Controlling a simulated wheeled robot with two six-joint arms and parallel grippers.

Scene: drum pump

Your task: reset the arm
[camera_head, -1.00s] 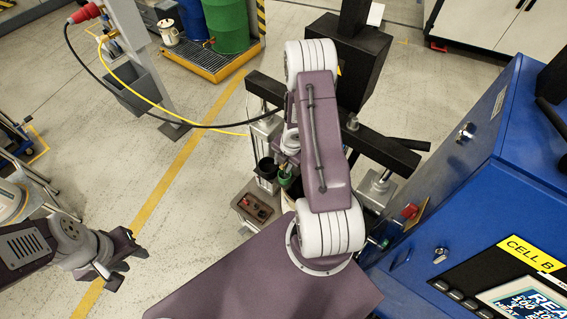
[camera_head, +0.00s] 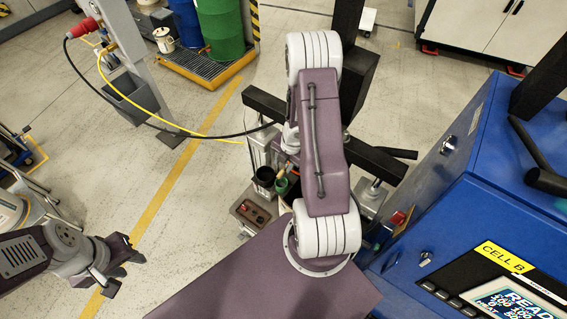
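My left gripper (camera_head: 125,270) is at the lower left, over bare floor. Its two dark fingers are apart with nothing between them. My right arm (camera_head: 322,150), purple with white joints, rises through the middle of the view. Its gripper is hidden behind the arm's own links. Partly behind that arm is a black frame (camera_head: 372,156) with an upright post. A dark cup and a green-topped item (camera_head: 282,186) sit beside the arm, partly covered. No separate object is held in view.
A blue cabinet (camera_head: 440,190) marked CELL B, with a lit screen, fills the right side, close to my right arm. Blue and green drums (camera_head: 221,30) stand on a yellow spill pallet at the back. A small box (camera_head: 253,212) is left of my arm.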

